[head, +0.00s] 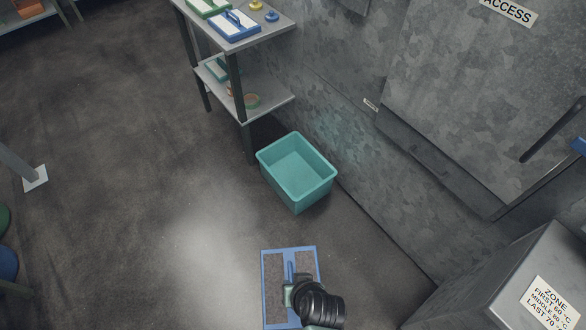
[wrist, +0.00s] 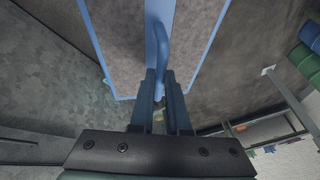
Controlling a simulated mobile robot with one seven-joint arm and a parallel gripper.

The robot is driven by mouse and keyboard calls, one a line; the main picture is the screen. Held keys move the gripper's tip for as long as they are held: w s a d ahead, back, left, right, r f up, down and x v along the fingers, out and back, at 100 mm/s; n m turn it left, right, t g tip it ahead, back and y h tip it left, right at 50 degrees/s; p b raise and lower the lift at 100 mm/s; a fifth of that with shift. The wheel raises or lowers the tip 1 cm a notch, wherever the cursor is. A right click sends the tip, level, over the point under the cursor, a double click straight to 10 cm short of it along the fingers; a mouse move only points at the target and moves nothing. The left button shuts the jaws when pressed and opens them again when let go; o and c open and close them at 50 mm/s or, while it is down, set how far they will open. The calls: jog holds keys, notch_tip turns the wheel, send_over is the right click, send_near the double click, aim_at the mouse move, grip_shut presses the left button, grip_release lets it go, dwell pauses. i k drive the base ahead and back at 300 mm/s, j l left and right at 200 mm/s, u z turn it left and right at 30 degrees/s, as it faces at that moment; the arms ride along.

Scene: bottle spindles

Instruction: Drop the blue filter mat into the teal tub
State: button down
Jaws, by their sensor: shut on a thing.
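The blue filter mat (head: 274,285) is a flat grey panel with a blue frame, a blue centre bar and a handle. It is at the bottom middle of the head view. My gripper (head: 291,291) is shut on its handle, and the mat also fills the top of the wrist view (wrist: 119,38) beyond my fingers (wrist: 163,92). The teal tub (head: 297,172) stands on the floor against the grey wall, above the mat in the head view. The tub looks empty. The mat is apart from the tub, and my wrist covers part of the mat's right side.
A shelf rack (head: 262,35) beyond the tub holds a blue-framed panel (head: 234,24), a green-framed panel (head: 207,7) and small round items. A grey box with a zone label (head: 549,307) stands at the lower right. The floor left of the tub is clear.

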aim_at(294, 178)
jog(key=i+j, duration=0.15)
jog(key=i, duration=0.4)
jog(key=i+j, duration=0.1)
jog(key=i, duration=0.45)
jog(key=i+j, duration=0.15)
jog(key=i, duration=0.4)
jog(key=i+j, duration=0.1)
jog(key=i, duration=0.45)
